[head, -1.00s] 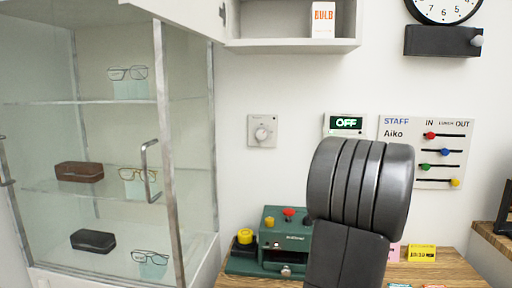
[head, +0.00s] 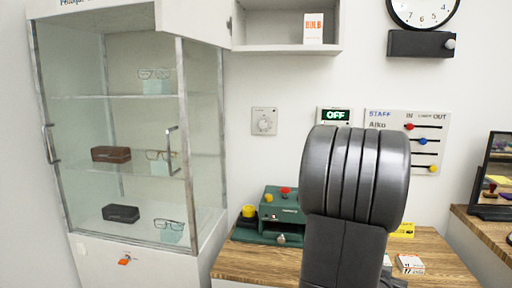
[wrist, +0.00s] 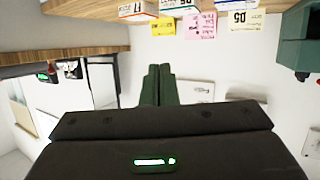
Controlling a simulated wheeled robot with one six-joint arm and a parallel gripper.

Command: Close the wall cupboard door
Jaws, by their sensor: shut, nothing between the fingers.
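The wall cupboard (head: 285,48) is at the top of the head view, cut off by the frame's upper edge. Its front is open, and a white box with orange lettering (head: 313,29) stands inside. Its white door (head: 195,20) stands swung open to the left, partly in front of the glass cabinet. My gripper shows in the wrist view, its green fingers (wrist: 158,68) together with nothing between them. In the head view my arm hides the gripper. The cupboard and its door do not show clearly in the wrist view.
A glass cabinet (head: 182,130) with eyeglasses and cases stands at left. A wooden counter (head: 240,262) holds a green device (head: 283,215).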

